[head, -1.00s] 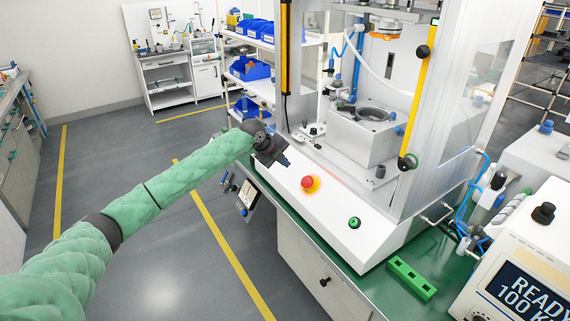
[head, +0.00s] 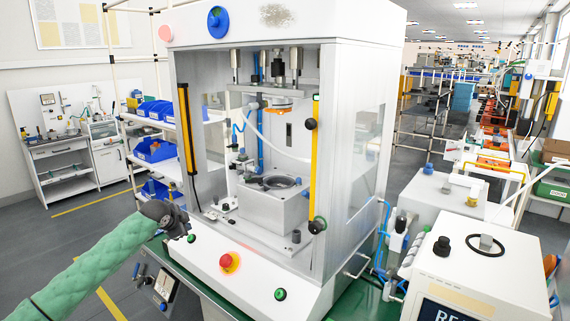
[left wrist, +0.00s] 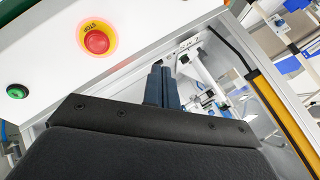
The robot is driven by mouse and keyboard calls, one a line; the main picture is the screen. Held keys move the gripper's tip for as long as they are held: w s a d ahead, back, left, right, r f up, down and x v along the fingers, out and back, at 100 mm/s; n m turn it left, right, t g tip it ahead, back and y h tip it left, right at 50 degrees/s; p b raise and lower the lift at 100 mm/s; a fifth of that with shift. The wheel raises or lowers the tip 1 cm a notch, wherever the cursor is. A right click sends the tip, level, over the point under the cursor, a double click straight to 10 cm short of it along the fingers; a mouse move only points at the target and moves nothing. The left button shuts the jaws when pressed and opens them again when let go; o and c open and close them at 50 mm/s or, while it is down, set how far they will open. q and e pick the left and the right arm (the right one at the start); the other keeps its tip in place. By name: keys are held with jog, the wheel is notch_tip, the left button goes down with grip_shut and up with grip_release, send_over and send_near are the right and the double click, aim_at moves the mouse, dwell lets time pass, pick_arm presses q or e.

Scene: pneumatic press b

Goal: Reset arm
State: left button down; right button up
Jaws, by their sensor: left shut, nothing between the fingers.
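My left arm, in a green sleeve, comes in from the lower left of the head view. Its dark gripper (head: 186,232) is at the left front corner of the pneumatic press (head: 250,262), left of the red stop button (head: 230,262). In the left wrist view the gripper's fingers (left wrist: 161,72) are together and empty, pointing at the press opening. The red button on its yellow ring (left wrist: 97,40) and a green button (left wrist: 17,91) lie on the white sloped panel there. My right gripper is in neither view.
A white controller box (head: 470,275) stands at the right. Shelves with blue bins (head: 156,150) stand behind on the left. Floor at the left is open.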

pick_arm(q)
jog(key=s+d+f+n+t+y, duration=0.1)
jog(key=s+d+f+n+y, duration=0.15)
jog(key=f+n, duration=1)
jog(key=s+d+f+m+g, duration=0.1)
jog(key=s+d+f, duration=0.1)
jog(key=s+f, duration=0.55)
jog(key=s+d+f+m+g, duration=0.1)
jog(key=s+f, duration=0.3)
jog(key=f, duration=0.7)
jog(key=s+d+f+m, duration=0.1)
jog(key=s+d+f, duration=0.1)
jog(key=s+f, duration=0.6)
jog(key=s+d+f+g, duration=0.2)
jog(key=s+f, duration=0.7)
jog(key=s, duration=0.6)
jog(key=s+d+f+n+g, duration=0.1)
jog(key=s+d+f, duration=0.3)
jog(key=s+f, duration=0.5)
jog(key=s+d+f+n+g+h, duration=0.1)
jog(key=s+f+g, duration=0.3)
jog(key=s, duration=1.7)
notch_tip(320, 180, down, 6)
jog(key=shift+s+d+r, duration=0.15)
jog(key=shift+s+d, duration=0.2)
jog(key=shift+d, duration=0.55)
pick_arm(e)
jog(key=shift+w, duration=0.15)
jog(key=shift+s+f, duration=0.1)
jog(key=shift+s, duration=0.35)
